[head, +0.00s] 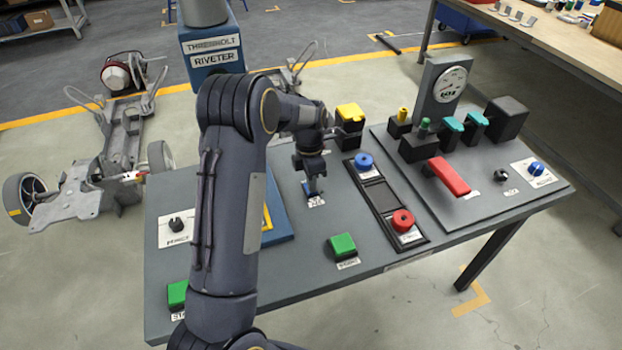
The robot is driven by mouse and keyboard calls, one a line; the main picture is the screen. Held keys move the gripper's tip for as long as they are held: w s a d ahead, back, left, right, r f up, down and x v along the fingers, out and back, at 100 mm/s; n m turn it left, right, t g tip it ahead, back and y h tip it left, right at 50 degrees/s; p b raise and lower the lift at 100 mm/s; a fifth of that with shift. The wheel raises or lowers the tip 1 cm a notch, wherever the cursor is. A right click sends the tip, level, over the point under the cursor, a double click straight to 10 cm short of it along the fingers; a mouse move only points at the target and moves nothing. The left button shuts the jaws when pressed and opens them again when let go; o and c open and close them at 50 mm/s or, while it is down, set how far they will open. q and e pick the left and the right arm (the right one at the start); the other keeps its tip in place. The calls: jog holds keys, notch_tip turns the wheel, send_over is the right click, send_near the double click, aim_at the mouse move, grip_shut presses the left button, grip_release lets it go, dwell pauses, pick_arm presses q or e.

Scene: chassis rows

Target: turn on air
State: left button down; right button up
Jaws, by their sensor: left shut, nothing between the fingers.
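My left gripper (314,187) is shut and empty, pointing down over the middle of the grey bench. Right below its fingertips is a small dark blue control (307,188) with a white label (316,202). The fingers partly hide the control, so I cannot tell its position or whether they touch it. The label is too small to read surely. On the right panel, a red lever handle (448,177) lies near a round pressure gauge (451,83). My right gripper is not in view.
The grey bench (290,283) also carries a blue knob (364,162), a red knob (402,220), green buttons (342,245) and a yellow-capped box (350,113). A black selector knob (176,224) is left of my arm. The riveter (212,52) stands behind. A wheeled chassis (112,170) is at left.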

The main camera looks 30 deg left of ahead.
pick_arm(q)
jog(key=shift+f, duration=0.15)
jog(key=shift+s+d+f, duration=0.1)
jog(key=shift+d+f, duration=0.05)
jog(key=shift+f, duration=0.1)
dwell(0.3)
jog(key=shift+w+a+r+p, duration=0.15)
jog(key=shift+w+a+p, duration=0.05)
jog(key=shift+a+p, duration=0.1)
jog(key=shift+w+a, duration=0.3)
jog(key=shift+w, duration=0.05)
jog(key=shift+r, duration=0.1)
